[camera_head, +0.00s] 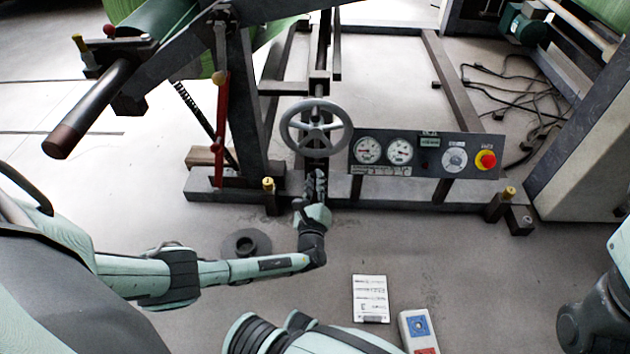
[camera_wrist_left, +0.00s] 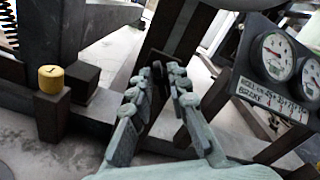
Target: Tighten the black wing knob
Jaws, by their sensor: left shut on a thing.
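My left gripper (camera_head: 316,185) is at the dark upright post below the grey handwheel (camera_head: 316,127), in front of the machine's lower beam. In the left wrist view, its two fingers (camera_wrist_left: 163,84) are shut on a small dark part, the black wing knob (camera_wrist_left: 158,77), against the post. The fingers hide most of the knob, and its turn angle cannot be told. In the head view the knob is hidden behind the gripper. My right gripper is out of both views.
A panel (camera_head: 440,143) with two gauges, a dial and a red stop button is right of the handwheel. A yellow-capped post (camera_wrist_left: 50,90) stands left of the fingers. A red lever (camera_head: 221,120) is at the left. A white sheet (camera_head: 370,299) lies on the floor.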

